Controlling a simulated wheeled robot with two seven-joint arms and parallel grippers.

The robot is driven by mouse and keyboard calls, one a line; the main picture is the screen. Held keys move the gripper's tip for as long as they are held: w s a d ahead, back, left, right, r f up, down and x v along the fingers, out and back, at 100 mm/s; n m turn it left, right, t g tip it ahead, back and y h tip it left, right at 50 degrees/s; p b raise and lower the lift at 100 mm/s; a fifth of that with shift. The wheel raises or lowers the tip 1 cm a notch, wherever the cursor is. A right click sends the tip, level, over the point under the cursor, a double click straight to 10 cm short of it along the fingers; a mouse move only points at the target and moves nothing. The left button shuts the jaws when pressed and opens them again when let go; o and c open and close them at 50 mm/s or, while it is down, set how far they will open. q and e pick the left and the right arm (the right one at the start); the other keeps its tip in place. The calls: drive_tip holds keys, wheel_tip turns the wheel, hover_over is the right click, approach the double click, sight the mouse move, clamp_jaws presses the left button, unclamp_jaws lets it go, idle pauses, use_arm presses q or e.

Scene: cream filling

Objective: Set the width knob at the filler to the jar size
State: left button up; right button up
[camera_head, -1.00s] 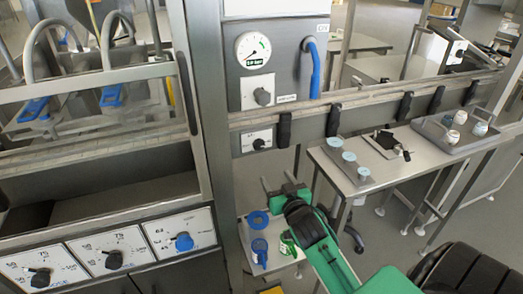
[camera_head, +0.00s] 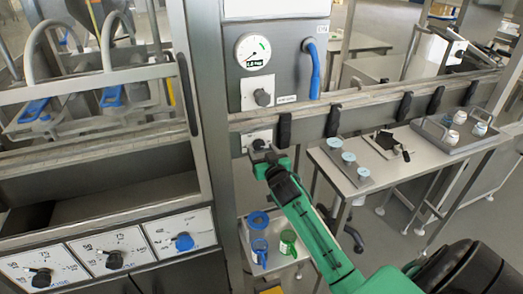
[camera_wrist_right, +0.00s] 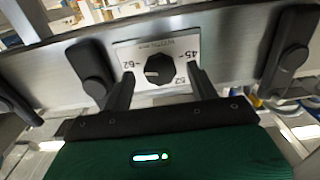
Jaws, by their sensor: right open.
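The width knob (camera_wrist_right: 160,68) is a dark round knob on a white plate (camera_wrist_right: 186,44), with the numbers 62, 52 and 45 around it. A light mark on the knob points left, toward the 62 side. My right gripper (camera_wrist_right: 160,88) is open, with one finger on each side of the knob in the wrist view. I cannot tell whether the fingers touch it. My left gripper is not in view.
A gauge (camera_head: 253,50) and another knob (camera_head: 263,97) are higher up. Three other knob panels (camera_head: 110,250) are at lower left. A side table (camera_head: 400,178) holds jars.

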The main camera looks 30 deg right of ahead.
drive_tip(key=shift+w+d, duration=0.15)
drive_tip(key=shift+w, duration=0.35)
drive_tip(key=c, duration=0.9)
drive_tip(key=shift+c, duration=0.4)
